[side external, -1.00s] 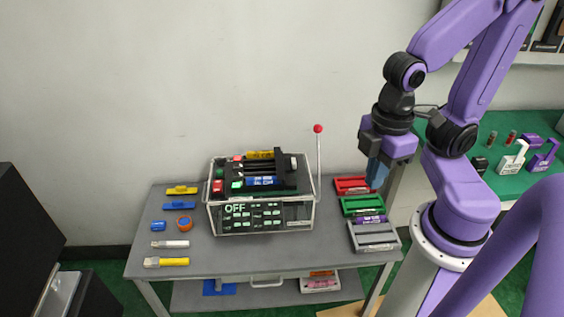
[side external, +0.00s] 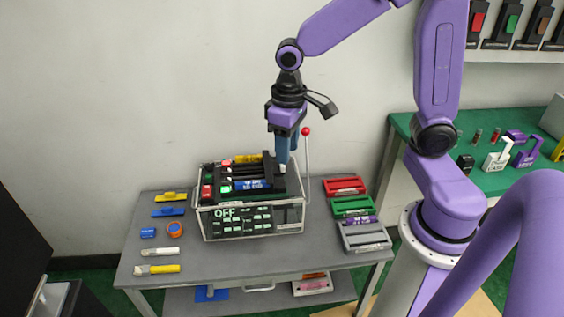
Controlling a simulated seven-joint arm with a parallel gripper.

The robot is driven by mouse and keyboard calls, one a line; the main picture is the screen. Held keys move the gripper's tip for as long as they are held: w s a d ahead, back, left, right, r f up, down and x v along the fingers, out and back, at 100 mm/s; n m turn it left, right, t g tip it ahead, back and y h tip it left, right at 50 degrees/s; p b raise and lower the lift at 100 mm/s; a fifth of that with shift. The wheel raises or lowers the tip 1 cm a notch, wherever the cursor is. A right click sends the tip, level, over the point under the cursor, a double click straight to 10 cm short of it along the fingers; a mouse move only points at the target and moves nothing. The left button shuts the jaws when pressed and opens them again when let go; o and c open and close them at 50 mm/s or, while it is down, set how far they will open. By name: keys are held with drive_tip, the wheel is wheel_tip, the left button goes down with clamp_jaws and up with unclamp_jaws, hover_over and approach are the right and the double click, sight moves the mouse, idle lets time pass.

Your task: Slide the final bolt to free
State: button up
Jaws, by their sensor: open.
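The lever fixture (side external: 252,221) is a clear-sided box on the grey table, with a dark front panel reading "OFF". On its black top are slide tracks with a red block (side external: 207,191), a green block (side external: 225,189), a blue labelled bolt (side external: 254,184) and a yellow piece (side external: 248,158). A lever with a red knob (side external: 306,131) stands upright at its right side. My gripper (side external: 287,165) points down at the right end of the top, with its blue fingers open. A small pale piece shows at the fingertips; I cannot tell whether they touch it.
Red (side external: 344,186), green (side external: 353,206) and grey (side external: 365,236) trays sit on the table's right. Yellow and blue pieces, an orange round item (side external: 174,229) and markers lie on the left. A green bench (side external: 420,150) stands behind right.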

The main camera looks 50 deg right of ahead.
drive_tip(key=w+d+f+m, duration=0.2)
drive_tip(key=w+d+m, duration=0.2)
drive_tip(key=w, duration=0.3)
drive_tip(key=m, duration=0.8)
hover_over(274, 168)
drive_tip(key=s+d, duration=0.1)
drive_tip(key=s, duration=0.2)
wheel_tip(274, 168, down, 7)
wheel_tip(274, 168, down, 17)
drive_tip(key=shift+w+d+r, duration=0.1)
drive_tip(key=shift+w+r, duration=0.05)
drive_tip(key=shift+r, duration=0.05)
